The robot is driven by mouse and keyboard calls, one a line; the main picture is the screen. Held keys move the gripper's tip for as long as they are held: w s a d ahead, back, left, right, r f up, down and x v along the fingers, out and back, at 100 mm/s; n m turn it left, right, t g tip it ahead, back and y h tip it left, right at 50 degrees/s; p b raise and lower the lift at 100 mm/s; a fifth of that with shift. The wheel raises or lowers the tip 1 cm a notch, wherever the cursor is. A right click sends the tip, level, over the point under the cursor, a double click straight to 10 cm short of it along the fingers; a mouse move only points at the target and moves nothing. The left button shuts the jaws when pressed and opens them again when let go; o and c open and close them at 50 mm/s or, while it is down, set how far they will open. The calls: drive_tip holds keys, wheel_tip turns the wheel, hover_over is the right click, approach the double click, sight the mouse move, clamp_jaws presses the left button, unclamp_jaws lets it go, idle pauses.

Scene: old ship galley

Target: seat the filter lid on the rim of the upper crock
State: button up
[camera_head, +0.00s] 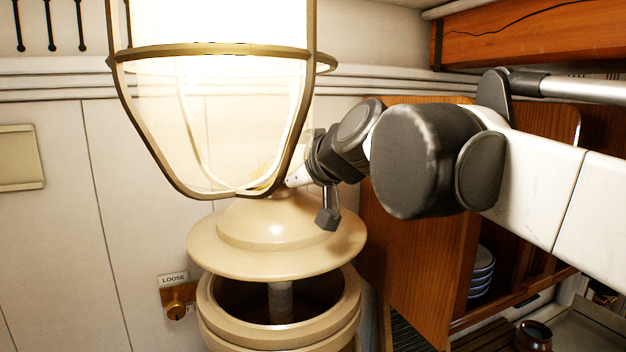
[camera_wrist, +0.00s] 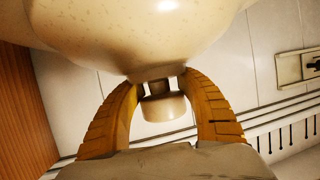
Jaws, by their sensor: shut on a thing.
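The filter lid (camera_head: 230,245) is a cream, stepped disc. It hangs above the open upper crock (camera_head: 212,318) with a visible gap between them, looking roughly level. The crock's dark inside shows, with a grey column (camera_head: 281,302) standing in its middle. In the head view, the fingers and the knob are mostly hidden behind the lantern.
A lit caged lantern (camera_head: 215,110) hangs in front, close to my wrist. To the right are a wooden cabinet door (camera_head: 410,260), stacked plates (camera_head: 482,270) and a dark mug (camera_head: 533,335). A brass fitting (camera_head: 178,299) labelled "LOOSE" is on the wall left of the crock.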

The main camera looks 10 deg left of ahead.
drive_tip(key=shift+s+d+f+b, duration=0.1)
drive_tip(key=shift+s+f+b, duration=0.1)
drive_tip(key=shift+f+b, duration=0.5)
wheel_tip(320, 180, down, 3)
drive_tip(key=shift+w+r+b, duration=0.15)
drive_tip(key=shift+r+b, duration=0.05)
drive_tip(key=shift+b, duration=0.55)
drive_tip(key=shift+f+b, duration=1.25)
drive_tip(key=shift+f, duration=0.75)
drive_tip(key=shift+f+b, duration=0.55)
drive_tip(key=shift+f, duration=0.4)
drive_tip(key=o, duration=1.6)
